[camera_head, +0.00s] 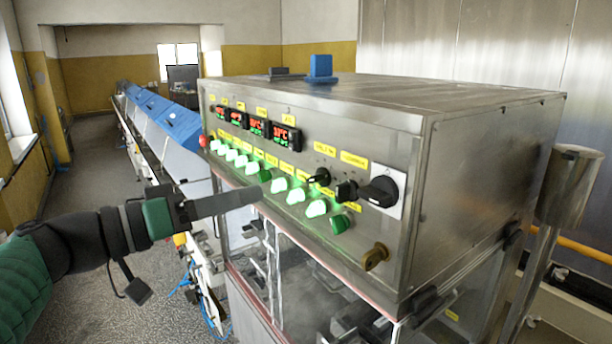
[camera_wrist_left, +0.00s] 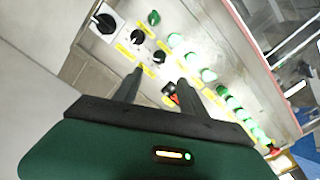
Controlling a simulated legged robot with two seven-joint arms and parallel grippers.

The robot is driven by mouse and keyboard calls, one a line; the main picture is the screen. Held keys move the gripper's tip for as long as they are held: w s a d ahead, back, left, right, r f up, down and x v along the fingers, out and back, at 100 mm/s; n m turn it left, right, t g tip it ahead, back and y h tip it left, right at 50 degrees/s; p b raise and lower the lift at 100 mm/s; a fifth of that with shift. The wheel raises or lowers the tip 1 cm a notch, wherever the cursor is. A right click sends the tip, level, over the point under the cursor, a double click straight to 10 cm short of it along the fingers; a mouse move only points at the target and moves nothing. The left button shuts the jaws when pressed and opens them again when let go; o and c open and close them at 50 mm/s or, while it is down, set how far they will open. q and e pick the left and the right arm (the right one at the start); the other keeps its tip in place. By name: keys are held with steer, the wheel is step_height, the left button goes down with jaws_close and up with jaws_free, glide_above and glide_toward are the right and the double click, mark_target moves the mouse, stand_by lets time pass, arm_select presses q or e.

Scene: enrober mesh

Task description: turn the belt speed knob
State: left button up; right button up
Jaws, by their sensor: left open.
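The control panel (camera_head: 300,190) on the steel cabinet carries two small black knobs, one (camera_head: 319,177) left of the other (camera_head: 346,190). A larger black rotary switch (camera_head: 380,191) on a white plate is to their right. The labels are too small to read, so I cannot tell which is the belt speed knob. My left gripper (camera_head: 260,191) is in front of the panel, left of the knobs, holding nothing. In the left wrist view its open fingers (camera_wrist_left: 158,82) point at the panel, with the small knobs (camera_wrist_left: 137,37) and (camera_wrist_left: 159,56) beyond them. My right gripper is not visible.
Lit green buttons (camera_head: 279,185) run along the panel below red displays (camera_head: 259,126). A brass knob (camera_head: 375,257) sits low at the right. A blue block (camera_head: 320,67) is on the cabinet top. A steel post (camera_head: 560,190) stands at right. Open floor is at left.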

arm_select(q)
steer(key=p, duration=0.4)
glide_toward(309, 179)
steer(key=x, duration=0.4)
steer(key=p+x, duration=0.1)
steer(key=x, duration=0.3)
steer(key=shift+w+d+f, duration=0.1)
steer(key=shift+w+d, duration=0.1)
steer(key=shift+w, duration=0.15)
steer(key=shift+s+d, duration=0.2)
steer(key=shift+c, duration=2)
steer(key=shift+w+a, duration=0.1)
steer(key=shift+a, duration=0.1)
steer(key=c, duration=0.5)
jaws_close()
